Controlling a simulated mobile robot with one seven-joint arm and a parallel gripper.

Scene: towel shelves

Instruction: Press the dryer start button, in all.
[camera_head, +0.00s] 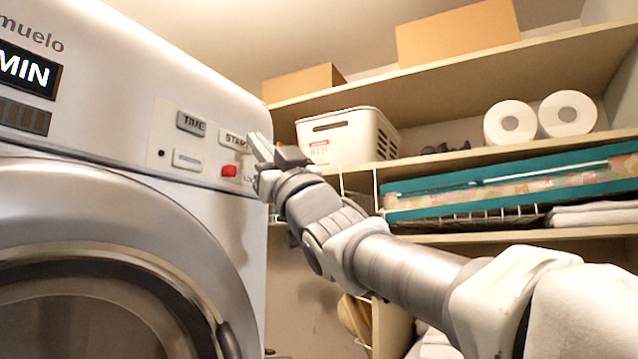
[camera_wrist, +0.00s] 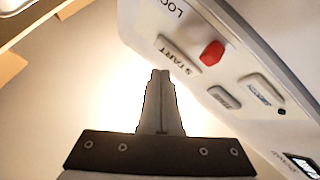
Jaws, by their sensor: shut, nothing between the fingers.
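The START button (camera_head: 235,142) is a pale rectangular button on the front panel of the white dryer (camera_head: 110,55). Its right end lies close to my gripper's fingers in the head view. The button also shows in the wrist view (camera_wrist: 178,54), upper middle, with its label readable. My gripper (camera_head: 262,148) is shut and empty, with its fingers pointing up toward the panel's right edge. In the wrist view, the closed fingertips (camera_wrist: 160,74) appear just below and left of the button. I cannot tell whether they touch it.
The TIME button (camera_head: 190,124), a lower pale button (camera_head: 187,159) and a red button (camera_head: 229,170) sit beside START. Shelves (camera_head: 440,80) at the right hold boxes, a white basket (camera_head: 348,137), paper rolls (camera_head: 510,123) and a teal item (camera_head: 510,183).

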